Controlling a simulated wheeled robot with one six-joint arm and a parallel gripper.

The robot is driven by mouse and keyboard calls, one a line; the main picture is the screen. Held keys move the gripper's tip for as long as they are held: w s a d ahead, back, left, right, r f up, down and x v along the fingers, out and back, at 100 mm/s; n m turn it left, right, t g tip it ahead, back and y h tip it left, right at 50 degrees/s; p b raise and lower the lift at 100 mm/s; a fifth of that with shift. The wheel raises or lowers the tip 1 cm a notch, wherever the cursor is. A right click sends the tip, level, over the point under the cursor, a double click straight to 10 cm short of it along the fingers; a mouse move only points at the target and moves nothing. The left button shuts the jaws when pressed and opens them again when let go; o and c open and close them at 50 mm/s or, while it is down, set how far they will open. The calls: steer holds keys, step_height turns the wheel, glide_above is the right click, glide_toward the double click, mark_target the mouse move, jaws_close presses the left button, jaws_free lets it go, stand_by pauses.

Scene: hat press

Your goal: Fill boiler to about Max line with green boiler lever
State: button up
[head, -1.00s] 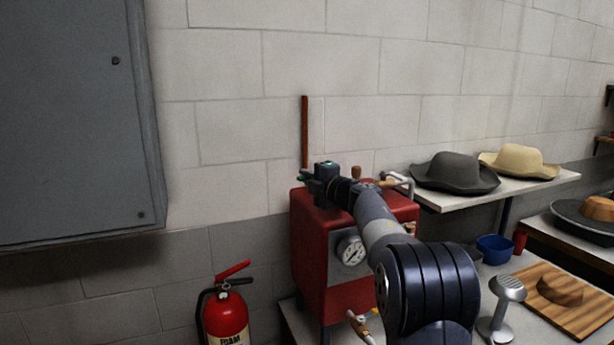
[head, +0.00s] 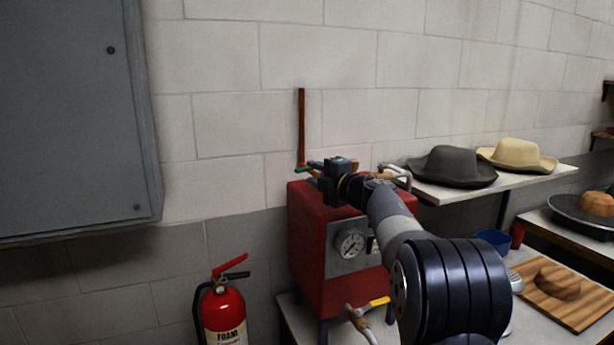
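The red boiler (head: 308,260) stands on a bench against the wall, with a round white gauge (head: 350,244) on its front. The green boiler lever (head: 304,169) shows above the boiler's top left, near the foot of a brown pipe (head: 302,125). My gripper (head: 322,174) is at the boiler's top, just right of the lever's visible green part. Its fingers are small and partly hidden, so I cannot tell whether they are open or touch the lever. My arm covers the boiler's right side. I cannot make out the Max line or water level.
A yellow-handled valve (head: 375,303) sits low in front of the boiler. A red fire extinguisher (head: 223,316) is at lower left, below a grey cabinet (head: 75,110). A shelf with a dark hat (head: 452,167) and a tan hat (head: 518,154) is at right, above a wooden board (head: 565,292).

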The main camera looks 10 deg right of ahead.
steer(key=b, duration=0.1)
glide_above(331, 211)
stand_by(2.8)
